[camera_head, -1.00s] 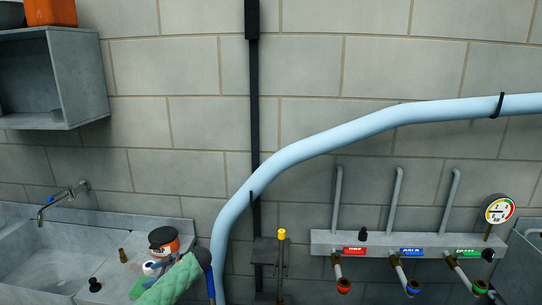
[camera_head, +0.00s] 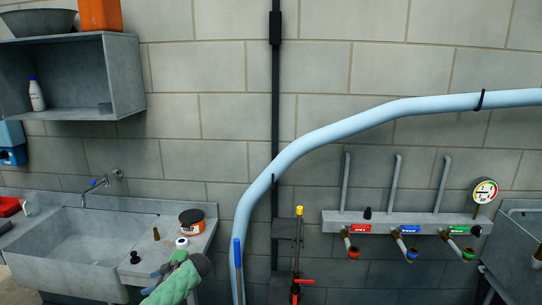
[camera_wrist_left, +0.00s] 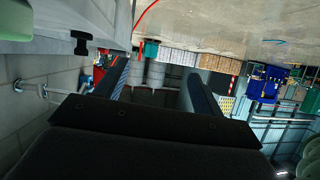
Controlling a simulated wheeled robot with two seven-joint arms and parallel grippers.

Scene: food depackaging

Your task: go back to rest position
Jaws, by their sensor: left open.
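My left arm shows at the bottom of the head view with a green forearm cover. Its dark left gripper (camera_head: 156,279) is in front of the counter beside the sink. In the left wrist view the gripper (camera_wrist_left: 158,78) has its two dark fingers wide apart, with nothing between them. My right gripper is in neither view.
A grey sink (camera_head: 85,237) with a tap stands at the left. A light blue pipe (camera_head: 330,138) crosses the wall. A grey shelf (camera_head: 125,72) hangs upper left.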

